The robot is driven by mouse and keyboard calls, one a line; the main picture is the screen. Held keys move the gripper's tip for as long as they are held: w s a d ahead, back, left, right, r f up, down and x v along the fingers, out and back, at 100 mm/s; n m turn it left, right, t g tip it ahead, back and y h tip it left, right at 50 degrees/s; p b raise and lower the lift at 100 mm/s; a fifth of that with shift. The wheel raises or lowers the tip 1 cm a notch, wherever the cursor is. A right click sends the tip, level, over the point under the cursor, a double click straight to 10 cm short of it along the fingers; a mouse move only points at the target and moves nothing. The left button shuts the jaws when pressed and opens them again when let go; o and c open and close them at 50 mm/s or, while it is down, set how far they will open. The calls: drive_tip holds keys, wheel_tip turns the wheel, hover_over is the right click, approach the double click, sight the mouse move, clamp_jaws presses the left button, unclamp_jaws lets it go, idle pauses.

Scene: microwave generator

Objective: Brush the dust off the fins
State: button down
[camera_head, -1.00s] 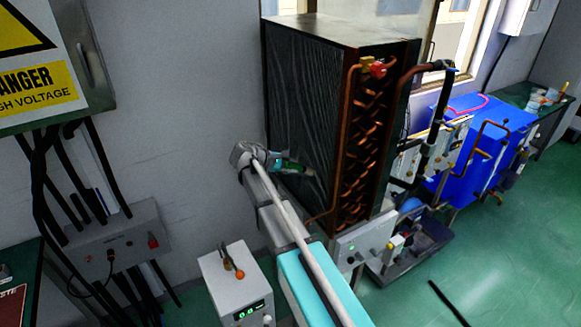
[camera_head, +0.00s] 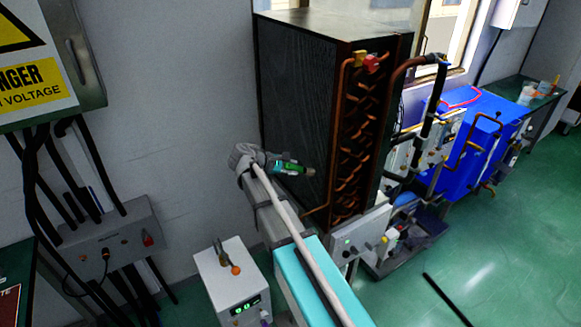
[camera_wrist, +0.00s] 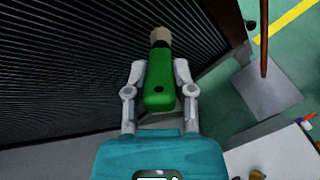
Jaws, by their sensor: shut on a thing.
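The finned face (camera_head: 296,110) is the dark, finely ribbed left side of a tall black heat exchanger block; its ribs fill the upper left of the wrist view (camera_wrist: 60,70). My gripper (camera_head: 272,167) is in front of the lower part of this face. In the wrist view my gripper (camera_wrist: 158,80) is shut on the green handle of a brush (camera_wrist: 158,92). The brush's pale tip (camera_wrist: 159,36) points away from my gripper, over the fins. I cannot tell whether the bristles touch them. In the head view the brush (camera_head: 292,168) points right.
Copper pipes (camera_head: 358,140) run down the block's right side. A grey control box (camera_head: 362,236) stands below it. A white power unit (camera_head: 232,280) stands near my arm. A blue tank (camera_head: 485,140) is to the right. Green floor (camera_head: 500,270) is open at right.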

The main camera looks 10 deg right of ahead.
drive_tip(key=shift+d, duration=0.1)
idle(0.4)
drive_tip(key=shift+w, duration=0.15)
drive_tip(key=shift+w, duration=0.15)
drive_tip(key=w, duration=0.1)
drive_tip(key=w+a, duration=0.1)
drive_tip(key=w, duration=0.1)
drive_tip(key=shift+w+a, duration=0.15)
drive_tip(key=shift+a, duration=0.05)
drive_tip(key=shift+a, duration=0.1)
idle(0.4)
drive_tip(key=shift+s+a, duration=0.3)
drive_tip(key=shift+a, duration=0.6)
drive_tip(key=shift+s+a, duration=0.35)
drive_tip(key=shift+a, duration=0.6)
drive_tip(key=shift+s+a, duration=0.3)
drive_tip(key=shift+a, duration=0.6)
drive_tip(key=shift+a, duration=0.15)
drive_tip(key=shift+s+a, duration=0.25)
drive_tip(key=shift+a, duration=0.4)
drive_tip(key=shift+s+a, duration=0.25)
drive_tip(key=shift+a, duration=0.4)
